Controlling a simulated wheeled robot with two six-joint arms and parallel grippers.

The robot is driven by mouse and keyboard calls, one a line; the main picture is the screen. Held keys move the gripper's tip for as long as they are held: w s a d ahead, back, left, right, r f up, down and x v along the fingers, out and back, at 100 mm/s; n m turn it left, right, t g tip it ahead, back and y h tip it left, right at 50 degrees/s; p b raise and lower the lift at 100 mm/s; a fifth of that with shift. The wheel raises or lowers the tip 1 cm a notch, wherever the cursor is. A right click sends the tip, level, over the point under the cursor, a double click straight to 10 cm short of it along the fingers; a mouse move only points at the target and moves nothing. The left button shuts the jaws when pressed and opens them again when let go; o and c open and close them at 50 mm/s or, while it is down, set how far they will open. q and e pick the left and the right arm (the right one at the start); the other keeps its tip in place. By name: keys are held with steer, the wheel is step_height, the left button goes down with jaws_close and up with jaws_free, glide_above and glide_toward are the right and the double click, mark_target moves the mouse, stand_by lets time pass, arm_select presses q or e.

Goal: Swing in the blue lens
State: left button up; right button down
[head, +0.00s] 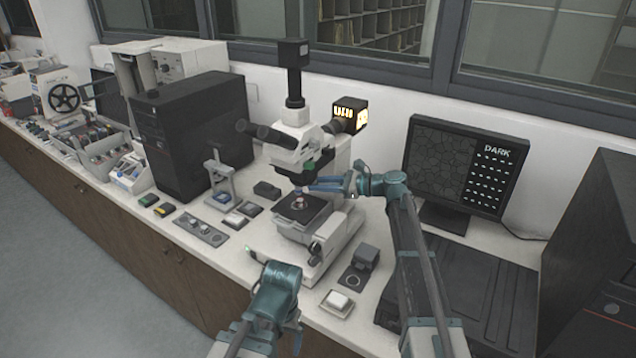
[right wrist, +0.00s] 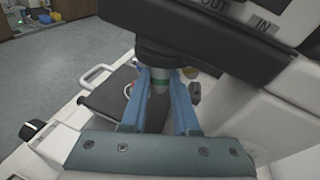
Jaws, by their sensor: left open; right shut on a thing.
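The microscope (head: 318,150) stands on the bench with its lens turret over the dark stage (head: 300,207). My right gripper (head: 308,186) reaches in from the right under the turret. In the right wrist view its two blue fingers (right wrist: 160,95) are shut on a dark lens with a green band (right wrist: 160,80), hanging from the turret. An ochre-banded lens (right wrist: 190,73) shows just beyond the right finger. I cannot pick out a blue-banded lens; the fingers and turret hide part of this area. My left gripper (head: 268,268) is open near the bench's front edge, apart from the microscope.
The monitor (head: 460,165) at the right reads DARK. A small dark block on a plate (head: 362,262) and a white-topped box (head: 338,302) sit right of the microscope base. A small press (head: 218,180) and a black tower (head: 195,130) stand to its left.

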steer(key=shift+w+g, duration=0.1)
steer(key=shift+g, duration=0.3)
steer(key=c, duration=0.9)
jaws_free()
steer(key=shift+c, duration=0.2)
steer(key=shift+d, duration=0.1)
steer(key=p+v, duration=0.3)
steer(key=v, duration=1)
steer(key=shift+d, duration=0.35)
